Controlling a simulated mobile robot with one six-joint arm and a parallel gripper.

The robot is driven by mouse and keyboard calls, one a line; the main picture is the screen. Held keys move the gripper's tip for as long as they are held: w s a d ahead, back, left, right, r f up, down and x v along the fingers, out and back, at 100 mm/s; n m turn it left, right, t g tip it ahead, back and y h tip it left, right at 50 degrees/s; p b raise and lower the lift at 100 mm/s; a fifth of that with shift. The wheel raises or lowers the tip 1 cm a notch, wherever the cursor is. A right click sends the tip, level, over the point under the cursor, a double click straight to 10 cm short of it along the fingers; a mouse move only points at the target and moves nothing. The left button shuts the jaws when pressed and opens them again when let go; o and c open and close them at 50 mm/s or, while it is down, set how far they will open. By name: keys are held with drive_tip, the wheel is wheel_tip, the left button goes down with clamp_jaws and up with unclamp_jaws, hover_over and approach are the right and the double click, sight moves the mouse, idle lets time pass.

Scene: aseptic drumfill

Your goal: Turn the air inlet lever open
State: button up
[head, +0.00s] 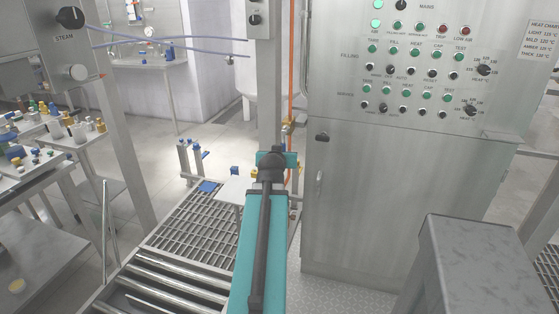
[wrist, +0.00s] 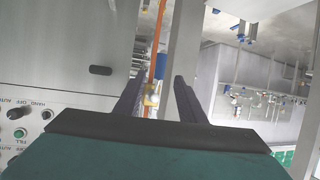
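A brass-yellow fitting (head: 288,125) sits on the thin orange pipe (head: 291,70), beside the left edge of the steel control cabinet. I take it for the air inlet valve; its lever is too small to make out. In the wrist view the fitting (wrist: 152,95) shows in the gap between my two dark fingers, on the orange pipe (wrist: 158,50). My gripper (wrist: 157,88) is open, with nothing between the fingertips; the fitting appears beyond them. In the head view my teal arm points toward the fitting from below, and its wrist hides the fingers.
The control cabinet (head: 400,190) with lamps and knobs stands right of the pipe. A steel post (head: 269,90) stands just left of it. A roller conveyor (head: 170,275) and floor grating (head: 195,222) lie at lower left. A grey box (head: 480,265) is at lower right.

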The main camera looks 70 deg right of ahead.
drive_tip(key=shift+s+a+r+b, duration=0.15)
drive_tip(key=shift+a+b, duration=0.35)
drive_tip(key=shift+b, duration=2.85)
drive_tip(key=a+b, duration=0.1)
drive_tip(key=b, duration=0.2)
drive_tip(key=shift+r+b, duration=0.15)
drive_tip(key=shift+b, duration=0.15)
drive_tip(key=shift+s+a+r+b, duration=0.1)
drive_tip(key=shift+a+r+b, duration=0.1)
drive_tip(key=shift+b, duration=0.35)
